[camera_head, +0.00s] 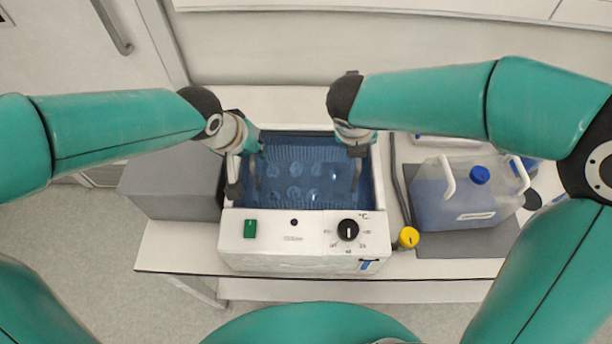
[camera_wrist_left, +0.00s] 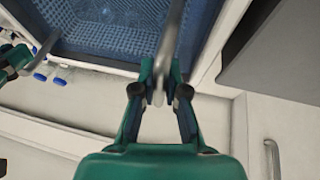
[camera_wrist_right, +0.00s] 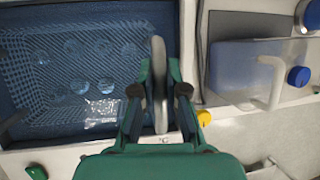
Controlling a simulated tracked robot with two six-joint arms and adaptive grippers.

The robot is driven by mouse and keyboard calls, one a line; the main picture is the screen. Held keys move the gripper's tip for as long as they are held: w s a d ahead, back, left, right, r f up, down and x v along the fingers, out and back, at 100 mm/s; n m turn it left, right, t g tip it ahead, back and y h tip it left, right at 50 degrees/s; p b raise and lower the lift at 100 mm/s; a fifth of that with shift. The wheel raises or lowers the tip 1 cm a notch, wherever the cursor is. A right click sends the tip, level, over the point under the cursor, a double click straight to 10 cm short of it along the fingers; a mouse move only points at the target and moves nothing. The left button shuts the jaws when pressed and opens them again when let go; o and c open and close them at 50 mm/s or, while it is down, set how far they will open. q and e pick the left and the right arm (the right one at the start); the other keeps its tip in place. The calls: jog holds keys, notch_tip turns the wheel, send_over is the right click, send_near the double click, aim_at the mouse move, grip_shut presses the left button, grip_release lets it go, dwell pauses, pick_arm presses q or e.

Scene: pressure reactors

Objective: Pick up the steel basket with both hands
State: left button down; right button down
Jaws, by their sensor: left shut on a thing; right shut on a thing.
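The steel basket (camera_head: 300,172) is a mesh basket inside the blue-lined bath of a white box. Its mesh also shows in the left wrist view (camera_wrist_left: 120,30) and the right wrist view (camera_wrist_right: 50,75). Several round shapes show inside it. My left gripper (camera_wrist_left: 158,88) is shut on a grey metal handle (camera_wrist_left: 172,40) at the basket's left side. My right gripper (camera_wrist_right: 160,88) is shut on the other handle (camera_wrist_right: 158,60) at the right side. Whether the basket is clear of the bath floor cannot be told.
The white bath (camera_head: 270,262) has a green switch (camera_head: 250,229) and a black dial (camera_head: 347,229) in front. A jug with a blue cap (camera_head: 465,195) and a yellow cap (camera_head: 409,237) stand to the right. A grey box (camera_head: 175,185) is close on the left.

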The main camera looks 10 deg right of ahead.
pick_arm(q)
jog(key=shift+r, duration=0.1)
pick_arm(e)
jog(key=shift+r, duration=0.1)
dwell(0.3)
